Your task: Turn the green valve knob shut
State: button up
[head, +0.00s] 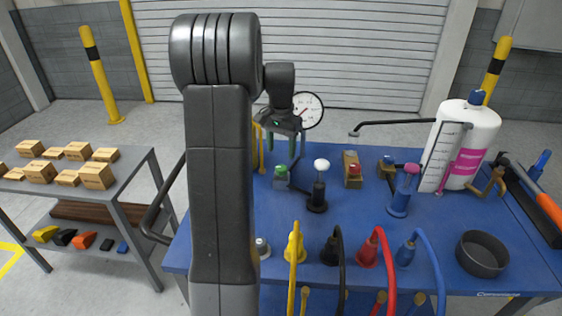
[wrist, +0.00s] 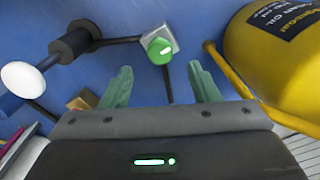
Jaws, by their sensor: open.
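The green valve knob (head: 281,171) stands on the blue table, left of the white-topped black post. In the wrist view the green knob (wrist: 159,49) sits on a small grey square base, with a light streak across its top. My gripper (head: 278,143) is above and behind the knob in the head view. In the wrist view my gripper (wrist: 162,84) has its two green fingers spread apart with nothing between them. The knob lies beyond the fingertips, roughly centred between them, and does not appear to be touched.
A yellow cylinder (wrist: 285,40) is close on the other side. A round gauge (head: 308,110) stands behind. Several coloured hoses (head: 368,250) line the table's front.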

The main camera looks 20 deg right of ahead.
aim_at(281, 168)
notch_tip(281, 168, up, 7)
dwell(0.3)
jog(key=shift+f, duration=0.1)
notch_tip(281, 168, down, 14)
jog(key=shift+r, duration=0.15)
dwell(0.5)
jog(key=shift+r, duration=0.1)
